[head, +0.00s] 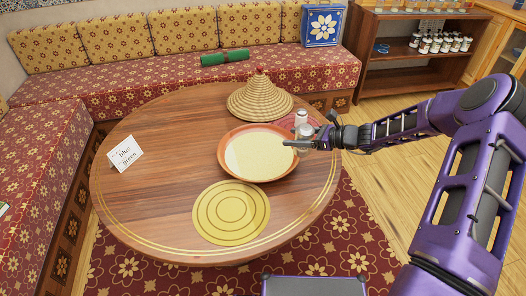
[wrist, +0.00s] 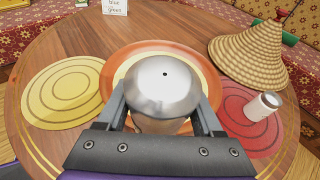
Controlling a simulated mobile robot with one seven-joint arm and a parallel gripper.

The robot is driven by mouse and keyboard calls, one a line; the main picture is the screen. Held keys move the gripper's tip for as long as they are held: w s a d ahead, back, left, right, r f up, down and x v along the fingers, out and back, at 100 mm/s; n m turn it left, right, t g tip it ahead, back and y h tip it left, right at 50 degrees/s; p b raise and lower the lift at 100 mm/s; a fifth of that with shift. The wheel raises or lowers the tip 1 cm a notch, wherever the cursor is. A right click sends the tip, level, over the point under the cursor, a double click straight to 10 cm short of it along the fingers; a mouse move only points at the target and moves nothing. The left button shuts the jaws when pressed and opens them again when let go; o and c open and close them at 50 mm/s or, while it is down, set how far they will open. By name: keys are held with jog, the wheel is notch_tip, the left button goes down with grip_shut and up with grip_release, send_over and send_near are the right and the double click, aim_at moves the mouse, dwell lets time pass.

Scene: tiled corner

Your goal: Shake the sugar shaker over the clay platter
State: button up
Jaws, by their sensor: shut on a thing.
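My gripper (wrist: 163,112) is shut on a shaker (wrist: 163,85) with a domed metal top and one small hole; its top faces the wrist camera. In the head view the held shaker (head: 305,131) is small, at the right edge of the clay platter. The clay platter (head: 222,157) is a round orange-brown dish with a flat cream-coloured surface inside. In the wrist view the platter (wrist: 113,68) lies behind and below the shaker, which hides much of it. I cannot see any label on the held shaker.
A second, white shaker with a grey top (wrist: 263,106) stands on a red round mat (wrist: 236,126). A woven cone lid (head: 260,98) stands behind the platter. A yellow round mat (head: 231,213) lies in front. A card (head: 125,153) stands at the left.

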jog(key=w+a+f, duration=0.3)
jog(key=w, duration=0.1)
jog(key=w+a+f+b, duration=0.1)
jog(key=w+a+f, duration=0.1)
jog(key=w+f, duration=0.1)
jog(key=w+a+f, duration=0.2)
jog(key=w+a, duration=0.1)
jog(key=w, duration=0.2)
jog(key=shift+w+a+f+b, duration=0.25)
jog(key=shift+a+f+b, duration=0.05)
jog(key=shift+f+b, duration=0.1)
jog(key=shift+h, duration=0.3)
